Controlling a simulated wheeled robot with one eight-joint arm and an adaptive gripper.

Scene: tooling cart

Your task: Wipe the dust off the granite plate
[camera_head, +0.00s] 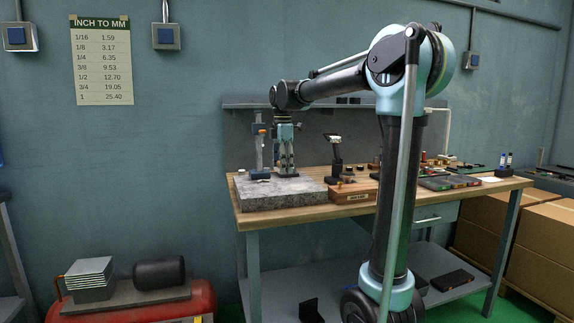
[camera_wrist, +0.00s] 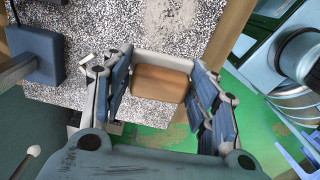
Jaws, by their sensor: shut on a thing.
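The granite plate (camera_head: 290,193) is a thick grey speckled slab on the left end of the wooden workbench. In the wrist view the granite plate (camera_wrist: 95,30) fills the upper part, with a pale smudged patch (camera_wrist: 172,14) near the top. My gripper (camera_head: 286,172) points down over the plate. In the wrist view my gripper (camera_wrist: 160,76) is shut on a tan-brown block (camera_wrist: 160,84) with a pale strip along one edge. The block is near an edge of the plate; whether it touches the surface I cannot tell.
A blue-based stand (camera_head: 260,150) rises on the plate just left of my gripper. A wooden box (camera_head: 350,194) sits right beside the plate. A dark small stand (camera_head: 336,153) is behind it. Several small items lie further right on the workbench (camera_head: 420,203).

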